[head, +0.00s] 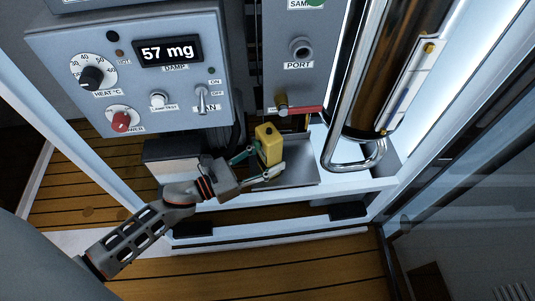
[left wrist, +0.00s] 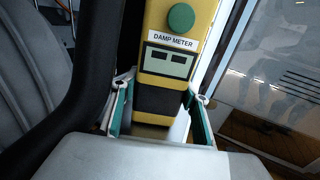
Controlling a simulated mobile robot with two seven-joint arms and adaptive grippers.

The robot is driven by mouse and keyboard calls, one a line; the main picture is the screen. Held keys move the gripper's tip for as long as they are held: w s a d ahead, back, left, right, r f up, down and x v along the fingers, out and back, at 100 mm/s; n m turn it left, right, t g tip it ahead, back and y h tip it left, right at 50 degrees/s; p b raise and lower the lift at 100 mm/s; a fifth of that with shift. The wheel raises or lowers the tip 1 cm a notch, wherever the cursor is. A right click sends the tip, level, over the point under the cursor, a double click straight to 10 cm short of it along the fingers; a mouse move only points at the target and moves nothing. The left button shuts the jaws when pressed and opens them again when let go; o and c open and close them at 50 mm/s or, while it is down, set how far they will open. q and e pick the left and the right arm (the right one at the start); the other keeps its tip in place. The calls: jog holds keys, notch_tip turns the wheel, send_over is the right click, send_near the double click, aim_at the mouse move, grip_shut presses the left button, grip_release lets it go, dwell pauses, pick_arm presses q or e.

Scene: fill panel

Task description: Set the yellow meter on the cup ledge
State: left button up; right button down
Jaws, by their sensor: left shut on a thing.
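The yellow meter (head: 268,142) stands roughly upright between the fingers of my left gripper (head: 262,164) in the head view. In the left wrist view the meter (left wrist: 168,98) shows a green round button, a "DAMP METER" label, a small grey display and a black lower band. My left gripper (left wrist: 160,118) has one finger on each side of it and is shut on it. A grey metal ledge (head: 301,176), which looks like the cup ledge, lies below and to the right of the meter. Whether the meter's base touches it cannot be told. My right gripper is not in view.
A red-handled valve (head: 302,110) sits just above and right of the meter, below the port (head: 300,47). A bent chrome pipe (head: 352,160) stands right of the ledge. The control panel (head: 135,75) reads 57 mg at upper left. The ledge's right part is bare.

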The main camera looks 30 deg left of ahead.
aim_at(262, 161)
pick_arm(q)
jog(key=shift+f, duration=0.1)
jog(key=o, duration=1.2)
jog(key=shift+f, duration=0.1)
jog(key=shift+o, duration=1.3)
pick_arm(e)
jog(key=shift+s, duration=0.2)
pick_arm(q)
jog(key=shift+r, duration=0.45)
jog(key=v, duration=0.7)
jog(key=shift+s+a+f, duration=0.15)
jog(key=shift+f, duration=0.05)
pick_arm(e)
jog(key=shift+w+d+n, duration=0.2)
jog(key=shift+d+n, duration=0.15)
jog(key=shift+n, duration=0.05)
